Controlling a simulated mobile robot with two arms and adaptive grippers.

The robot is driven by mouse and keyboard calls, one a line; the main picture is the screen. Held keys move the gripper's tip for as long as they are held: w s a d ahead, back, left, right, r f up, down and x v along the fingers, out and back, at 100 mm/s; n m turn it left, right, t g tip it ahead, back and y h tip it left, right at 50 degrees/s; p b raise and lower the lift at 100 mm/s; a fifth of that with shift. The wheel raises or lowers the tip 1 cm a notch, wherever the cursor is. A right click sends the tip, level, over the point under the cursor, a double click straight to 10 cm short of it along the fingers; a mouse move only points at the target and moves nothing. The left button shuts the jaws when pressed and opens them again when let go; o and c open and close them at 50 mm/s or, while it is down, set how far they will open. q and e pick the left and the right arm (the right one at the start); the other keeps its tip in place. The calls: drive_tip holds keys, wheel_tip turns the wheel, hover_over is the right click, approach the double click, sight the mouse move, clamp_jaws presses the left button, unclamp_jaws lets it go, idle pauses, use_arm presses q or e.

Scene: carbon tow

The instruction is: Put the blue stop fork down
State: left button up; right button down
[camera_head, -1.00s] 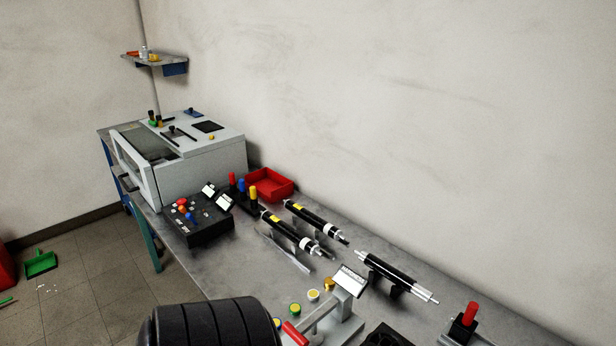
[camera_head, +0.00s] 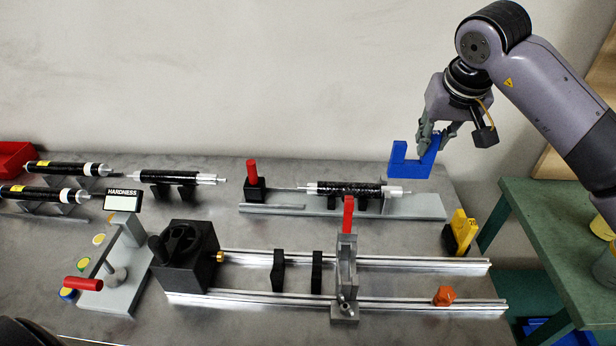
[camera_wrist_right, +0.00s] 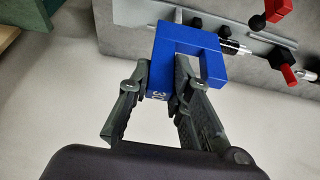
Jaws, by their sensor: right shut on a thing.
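The blue stop fork (camera_head: 408,167) is a U-shaped block held up near the back right of the bench. My right gripper (camera_head: 437,138) is shut on one end of it, with the open slot facing up in the head view. In the right wrist view the fork (camera_wrist_right: 163,75) sits between the fingers of the right gripper (camera_wrist_right: 160,95), with a white marking near the grip. In that view the bench shows beyond the fork.
A yellow block (camera_head: 461,232) stands at the bench's right end. A fixture with a red handle (camera_head: 252,172) holds a black roller (camera_head: 345,188) below and left of the fork. Twin rails (camera_head: 390,302) carry black blocks and an orange piece (camera_head: 444,295). A green table (camera_head: 545,215) stands right.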

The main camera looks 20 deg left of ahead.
wheel_tip(320, 180, down, 20)
drive_tip(key=p, duration=0.2)
drive_tip(key=shift+s+p, duration=0.1)
drive_tip(key=shift+p, duration=0.3)
drive_tip(key=shift+f, duration=0.15)
drive_tip(key=c, duration=1.5)
unclamp_jaws()
drive_tip(key=shift+o, duration=0.2)
